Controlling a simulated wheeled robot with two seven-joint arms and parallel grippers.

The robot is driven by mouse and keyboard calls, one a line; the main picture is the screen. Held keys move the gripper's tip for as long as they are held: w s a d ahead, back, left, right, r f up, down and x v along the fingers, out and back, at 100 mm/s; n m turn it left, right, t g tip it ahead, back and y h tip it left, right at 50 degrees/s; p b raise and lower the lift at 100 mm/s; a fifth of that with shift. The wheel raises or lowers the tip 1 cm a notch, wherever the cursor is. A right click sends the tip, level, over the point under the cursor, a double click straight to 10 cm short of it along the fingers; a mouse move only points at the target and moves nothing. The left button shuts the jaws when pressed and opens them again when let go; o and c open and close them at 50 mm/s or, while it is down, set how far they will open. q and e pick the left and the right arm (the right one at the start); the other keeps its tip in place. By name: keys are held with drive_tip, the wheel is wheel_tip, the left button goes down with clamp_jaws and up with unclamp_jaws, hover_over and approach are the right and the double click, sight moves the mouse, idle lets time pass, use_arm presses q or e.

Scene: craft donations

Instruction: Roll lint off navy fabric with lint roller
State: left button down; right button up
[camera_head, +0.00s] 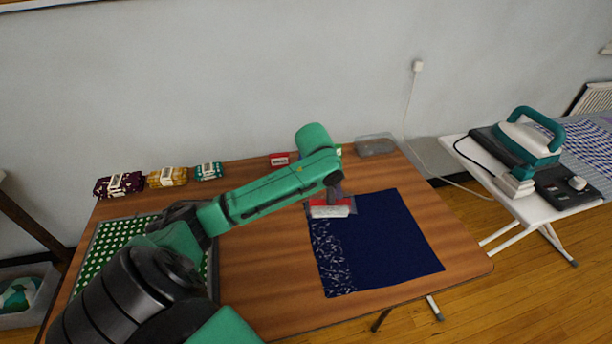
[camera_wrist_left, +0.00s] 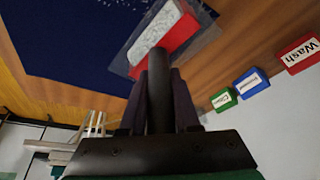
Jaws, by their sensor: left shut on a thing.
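The navy fabric (camera_head: 390,240) lies flat on the wooden table, with white lint specks along its left strip. It also shows in the wrist view (camera_wrist_left: 70,45). The lint roller (camera_head: 329,210) is red with a white cylinder and is at the fabric's far left corner; the wrist view shows grey marks on its white roller (camera_wrist_left: 157,30). My left gripper (camera_head: 336,188) is shut on the roller's dark handle, seen between the fingers in the wrist view (camera_wrist_left: 160,85). I cannot tell whether the roller touches the cloth. My right gripper is out of view.
A translucent flat piece (camera_wrist_left: 207,38) surrounds the roller head. Red "Wash" (camera_wrist_left: 300,54), blue (camera_wrist_left: 251,83) and green (camera_wrist_left: 223,100) label blocks stand at the back. Folded fabric bundles (camera_head: 167,177) and a green dotted piece (camera_head: 110,245) are left. An iron (camera_head: 530,138) stands on a side table.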

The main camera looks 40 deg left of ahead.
use_arm(q)
drive_tip(key=w+a+n+y+b, duration=0.1)
drive_tip(key=a+n+b, duration=0.1)
drive_tip(key=a+b, duration=0.5)
drive_tip(key=shift+w+a+f, duration=0.3)
drive_tip(key=shift+a+f, duration=0.1)
drive_tip(key=shift+a, duration=0.45)
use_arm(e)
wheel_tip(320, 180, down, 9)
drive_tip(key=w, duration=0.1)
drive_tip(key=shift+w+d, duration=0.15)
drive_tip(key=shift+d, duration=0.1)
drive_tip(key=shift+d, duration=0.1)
use_arm(q)
drive_tip(key=shift+f, duration=0.6)
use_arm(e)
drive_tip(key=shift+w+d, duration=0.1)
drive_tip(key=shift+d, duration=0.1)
